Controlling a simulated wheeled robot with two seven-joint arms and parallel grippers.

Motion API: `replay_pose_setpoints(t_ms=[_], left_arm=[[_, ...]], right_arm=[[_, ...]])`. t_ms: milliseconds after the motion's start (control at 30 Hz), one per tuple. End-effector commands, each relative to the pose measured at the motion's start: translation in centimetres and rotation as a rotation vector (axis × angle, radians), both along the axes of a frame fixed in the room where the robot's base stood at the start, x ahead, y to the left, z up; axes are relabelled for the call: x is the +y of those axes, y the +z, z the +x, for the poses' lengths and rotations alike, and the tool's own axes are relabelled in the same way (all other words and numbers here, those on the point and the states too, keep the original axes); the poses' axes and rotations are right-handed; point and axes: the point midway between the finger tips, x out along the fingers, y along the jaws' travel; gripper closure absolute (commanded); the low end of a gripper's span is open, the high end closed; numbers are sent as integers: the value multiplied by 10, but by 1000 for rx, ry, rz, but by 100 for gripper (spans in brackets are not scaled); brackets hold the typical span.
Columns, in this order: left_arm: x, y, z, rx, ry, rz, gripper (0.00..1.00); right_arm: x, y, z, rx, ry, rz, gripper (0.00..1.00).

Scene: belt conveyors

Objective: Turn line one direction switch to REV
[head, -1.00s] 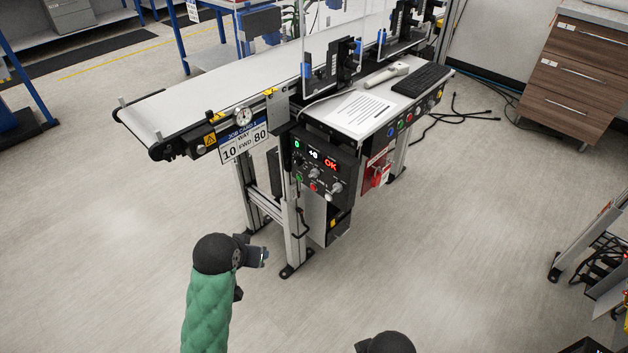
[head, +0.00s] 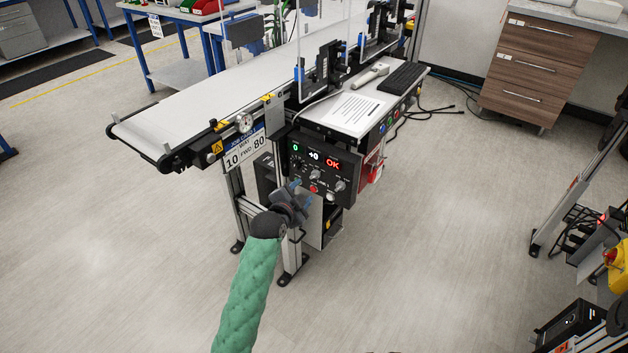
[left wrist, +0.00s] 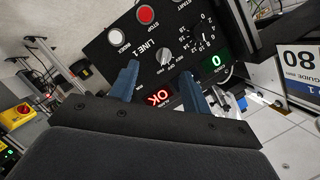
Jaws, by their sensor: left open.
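The black control panel (head: 322,168) hangs under the belt's near side, with lit displays reading 0, +0 and OK. In the left wrist view the panel appears rotated. Its grey selector knob (left wrist: 163,56), beside the LINE 1 label, has small position labels around it; I cannot tell firmly which one it points to. My left gripper (head: 299,196) is in front of the panel's lower left part. Its blue fingers are open and empty, and in the left wrist view the gripper (left wrist: 160,72) has its fingertips either side of the knob's direction, apparently short of it. My right gripper is not in view.
A job card (head: 246,150) hangs left of the panel. The conveyor belt (head: 190,105) runs above. Floor in front is clear.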

Motion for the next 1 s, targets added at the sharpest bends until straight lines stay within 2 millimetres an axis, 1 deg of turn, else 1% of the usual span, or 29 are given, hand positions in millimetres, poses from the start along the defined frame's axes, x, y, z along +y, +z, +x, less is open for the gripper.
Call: replay_pose_setpoints(t_ms=[100, 233, 333, 700, 833, 1000], left_arm=[[0, 8, 2, -83, -17, 81, 52], [0, 8, 4, -106, -28, 127, 52], [-3, 7, 9, -107, -30, 134, 52], [-23, -3, 54, -105, -30, 131, 52], [-27, -6, 66, -105, -29, 133, 52], [-29, -8, 72, -104, -30, 133, 52]], right_arm=[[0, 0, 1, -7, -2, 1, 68], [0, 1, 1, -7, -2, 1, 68], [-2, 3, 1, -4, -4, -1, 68], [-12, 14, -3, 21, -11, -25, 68], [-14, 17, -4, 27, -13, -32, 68], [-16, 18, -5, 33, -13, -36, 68]])
